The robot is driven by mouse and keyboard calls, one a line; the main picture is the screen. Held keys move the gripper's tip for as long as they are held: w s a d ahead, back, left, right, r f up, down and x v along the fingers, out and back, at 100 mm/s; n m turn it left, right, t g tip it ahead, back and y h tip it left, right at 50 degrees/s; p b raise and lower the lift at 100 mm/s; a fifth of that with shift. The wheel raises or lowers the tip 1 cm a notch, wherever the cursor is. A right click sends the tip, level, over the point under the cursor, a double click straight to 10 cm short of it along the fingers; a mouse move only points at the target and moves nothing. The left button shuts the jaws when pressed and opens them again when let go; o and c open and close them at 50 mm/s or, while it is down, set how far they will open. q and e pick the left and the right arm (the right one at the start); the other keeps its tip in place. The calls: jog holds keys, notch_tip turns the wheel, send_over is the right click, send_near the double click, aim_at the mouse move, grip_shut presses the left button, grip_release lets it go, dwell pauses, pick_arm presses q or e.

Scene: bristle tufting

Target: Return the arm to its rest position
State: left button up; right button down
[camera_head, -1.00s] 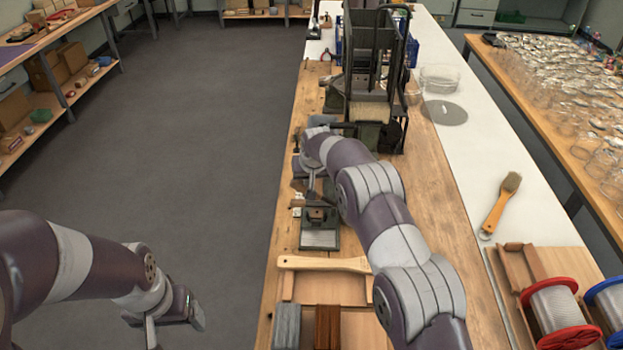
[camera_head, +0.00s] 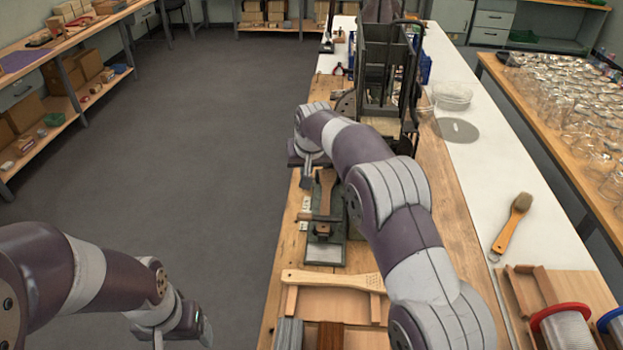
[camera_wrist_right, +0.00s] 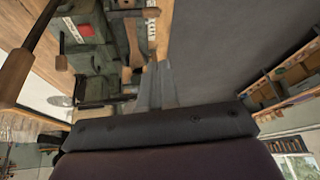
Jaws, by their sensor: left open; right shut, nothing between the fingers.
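My right arm reaches over the wooden bench in the head view. Its gripper (camera_head: 306,178) is at the left side of the bench, by the clamp fixture (camera_head: 326,250). In the right wrist view, the right gripper (camera_wrist_right: 157,82) shows two grey fingers together with nothing between them. A wooden brush-shaped piece (camera_head: 325,190) is at the fixture, partly hidden by my arm. My left gripper (camera_head: 172,338) is open and empty over the floor, left of the bench; its fingertips are partly cut off by the frame's bottom edge.
A dark machine frame (camera_head: 385,75) stands on the bench beyond my right arm. A wooden paddle-shaped handle (camera_head: 330,280) lies across supports nearer me. A brush (camera_head: 512,225) and a red-rimmed spool (camera_head: 565,330) are at right. The floor (camera_head: 210,160) left of the bench is clear.

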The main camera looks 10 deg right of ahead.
jog(key=shift+s+d+r, duration=0.15)
jog(key=shift+s+r, duration=0.05)
jog(key=shift+r, duration=0.05)
jog(key=shift+w, duration=0.15)
jog(key=s+d+f+n+g, duration=0.1)
jog(key=s+d+f, duration=0.1)
jog(key=s+f, duration=0.3)
jog(key=s+d+f+g, duration=0.1)
jog(key=s+d+f, duration=0.1)
jog(key=s, duration=0.5)
jog(key=s+d+r, duration=0.1)
jog(key=s+d, duration=0.3)
jog(key=s, duration=0.8)
jog(key=s+d+g, duration=0.1)
jog(key=s+d, duration=0.2)
jog(key=s, duration=1)
jog(key=shift+d+r+m+g+h, duration=0.3)
jog(key=shift+d+r+m, duration=0.05)
jog(key=shift+r+m, duration=0.05)
